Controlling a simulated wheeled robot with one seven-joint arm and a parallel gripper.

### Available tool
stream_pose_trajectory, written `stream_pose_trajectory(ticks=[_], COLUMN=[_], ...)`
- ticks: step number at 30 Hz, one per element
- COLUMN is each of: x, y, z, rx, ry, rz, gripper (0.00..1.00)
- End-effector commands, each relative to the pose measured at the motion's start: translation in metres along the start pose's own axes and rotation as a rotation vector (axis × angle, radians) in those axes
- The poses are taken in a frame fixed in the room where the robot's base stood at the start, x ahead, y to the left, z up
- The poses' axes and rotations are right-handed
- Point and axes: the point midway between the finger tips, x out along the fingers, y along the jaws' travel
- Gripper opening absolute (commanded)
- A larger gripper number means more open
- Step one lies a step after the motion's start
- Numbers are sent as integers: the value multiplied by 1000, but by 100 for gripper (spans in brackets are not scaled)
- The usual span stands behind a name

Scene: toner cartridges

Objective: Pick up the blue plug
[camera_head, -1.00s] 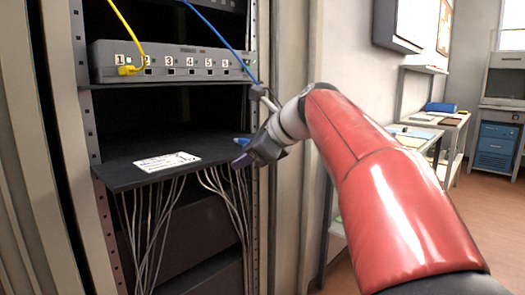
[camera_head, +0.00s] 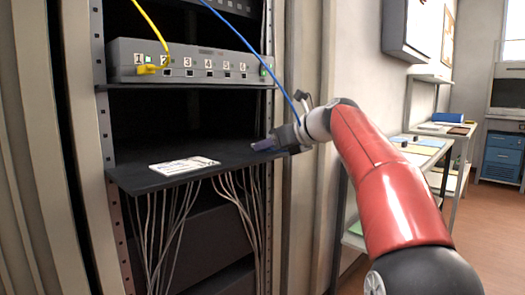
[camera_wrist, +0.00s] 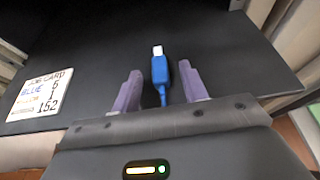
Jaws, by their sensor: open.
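The blue plug (camera_wrist: 159,68) has a pale tip and lies on or just above the dark shelf (camera_wrist: 225,50) in the wrist view. Its blue cable runs back toward my gripper. My gripper (camera_wrist: 160,74) is open, with one purple finger on each side of the plug and visible gaps between them. In the head view my gripper (camera_head: 262,145) is at the right front part of the shelf (camera_head: 135,178). The plug cannot be made out there. The blue cable (camera_head: 245,42) hangs from above and passes behind my wrist.
A white job card (camera_head: 185,166) lies on the shelf; it also shows in the wrist view (camera_wrist: 38,93). Above is a grey switch (camera_head: 190,62) with numbered ports and a yellow plug (camera_head: 147,70) at port 1. A rack post stands close to my wrist. Grey cables hang below the shelf.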

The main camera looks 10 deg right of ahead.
Motion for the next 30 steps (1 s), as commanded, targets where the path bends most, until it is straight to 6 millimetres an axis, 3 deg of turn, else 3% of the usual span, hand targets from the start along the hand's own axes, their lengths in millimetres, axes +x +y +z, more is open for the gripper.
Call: stream_pose_trajectory(ticks=[6, 17, 30], x=[2, 1, -2], y=[0, 0, 0], z=[0, 0, 9], rx=[0, 0, -1], ry=[0, 0, 0], rz=[-1, -1, -1], gripper=[44, 0, 0])
